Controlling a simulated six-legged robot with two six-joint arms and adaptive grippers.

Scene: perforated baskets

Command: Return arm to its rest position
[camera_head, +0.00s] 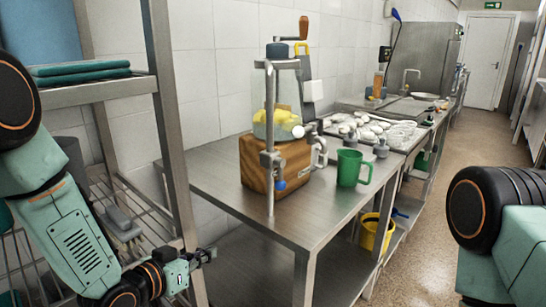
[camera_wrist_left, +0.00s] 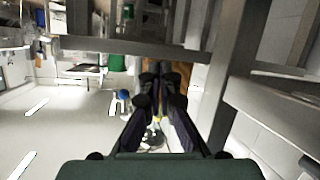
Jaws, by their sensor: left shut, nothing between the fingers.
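My left arm comes in from the left in the head view. Its gripper (camera_head: 205,256) is low beside the metal rack post, left of the steel table, shut and empty. In the left wrist view the two dark fingers (camera_wrist_left: 162,82) come together at the middle with nothing held between them. Part of my right arm shows at the right edge of the head view; its gripper is out of view.
The steel table (camera_head: 230,203) carries a wooden-based juicer (camera_head: 275,165) and a green mug (camera_head: 350,168). A rack shelf (camera_head: 100,92) with folded teal cloths (camera_head: 80,68) stands close to my left arm. A yellow bucket (camera_head: 374,232) sits below. The floor at right is clear.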

